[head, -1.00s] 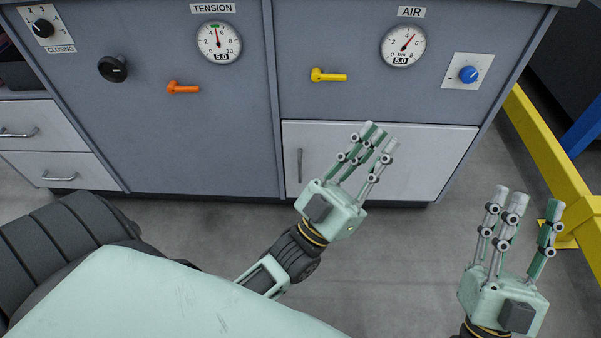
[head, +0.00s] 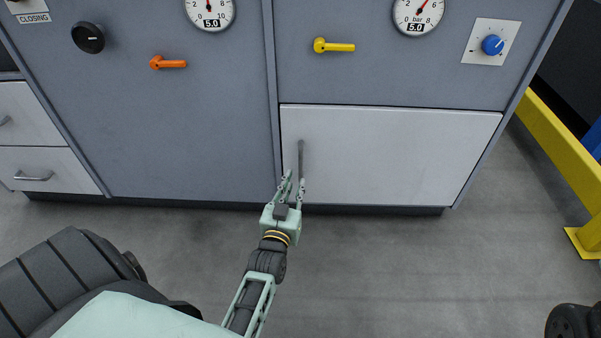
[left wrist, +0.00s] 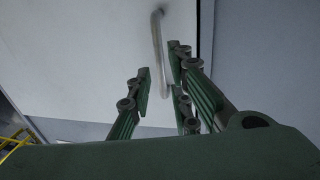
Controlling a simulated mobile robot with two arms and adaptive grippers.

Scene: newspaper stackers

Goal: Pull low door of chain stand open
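The low door (head: 385,155) of the stand is a white panel under the grey front, and it looks closed. Its vertical metal handle (head: 301,158) is near the door's left edge. My left gripper (head: 293,181) is at the lower end of the handle, with its fingers apart. In the left wrist view the handle (left wrist: 158,45) runs down between the open fingers (left wrist: 160,85) of the left gripper; I cannot tell whether they touch it. My right gripper is out of view; only a dark part of my right arm shows at the lower right corner.
Above the door are a yellow lever (head: 333,46), a gauge (head: 417,12) and a blue knob (head: 492,45). An orange lever (head: 168,62) is on the left panel. A yellow frame (head: 560,150) stands at the right. The floor (head: 400,270) before the door is clear.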

